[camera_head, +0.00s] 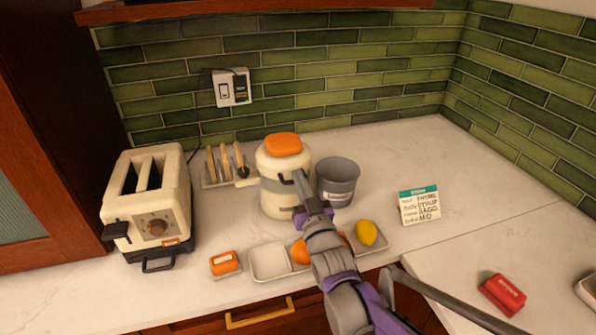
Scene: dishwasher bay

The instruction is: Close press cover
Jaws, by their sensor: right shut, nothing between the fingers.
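The press (273,198) is a cream, rounded machine with a grey band, standing on the counter near the back wall. Its orange-topped cover (283,145) is at its top; from this angle I cannot tell whether the cover is fully shut. My right gripper (300,183) is shut and empty, in front of the right side of the press. It hides part of the press body, and I cannot tell whether it touches it. My left gripper is not in view.
A grey bucket (338,183) stands right of the press. A toaster (150,205) and a toast rack (222,170) are left. A tray (268,262) with oranges and a lemon (366,232) lies in front. A note card (420,205) and a red box (502,294) are right.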

